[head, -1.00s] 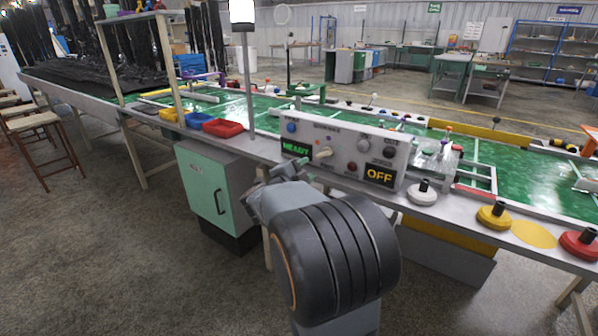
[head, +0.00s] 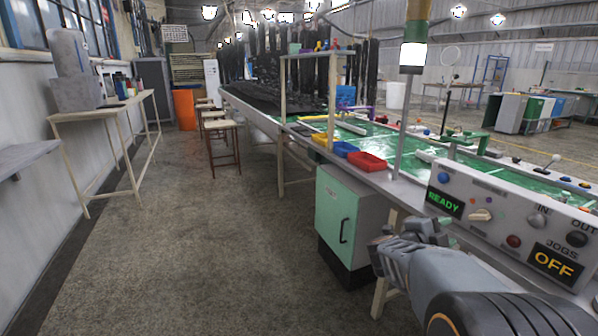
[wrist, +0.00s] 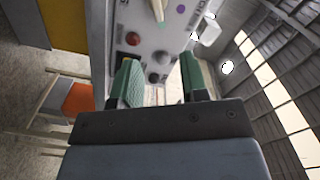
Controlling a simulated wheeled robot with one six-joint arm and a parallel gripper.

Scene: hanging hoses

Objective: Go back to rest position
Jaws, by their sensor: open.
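My gripper (wrist: 160,85) shows in the wrist view with its two green-padded fingers apart and nothing between them. The control panel (wrist: 150,45) lies beyond the fingertips, apart from them as far as I can tell. In the head view my arm reaches in from the lower right, and my gripper (head: 405,250) is in front of the bench, left of the control panel (head: 510,225). The panel shows a green READY display (head: 445,202) and an orange OFF display (head: 554,263), with knobs and a red button (head: 514,241).
A green cabinet (head: 345,215) stands under the bench, close to my gripper. A lamp post (head: 405,110) rises beside the panel. Stools (head: 222,145) stand further back. The floor (head: 190,250) at left is clear.

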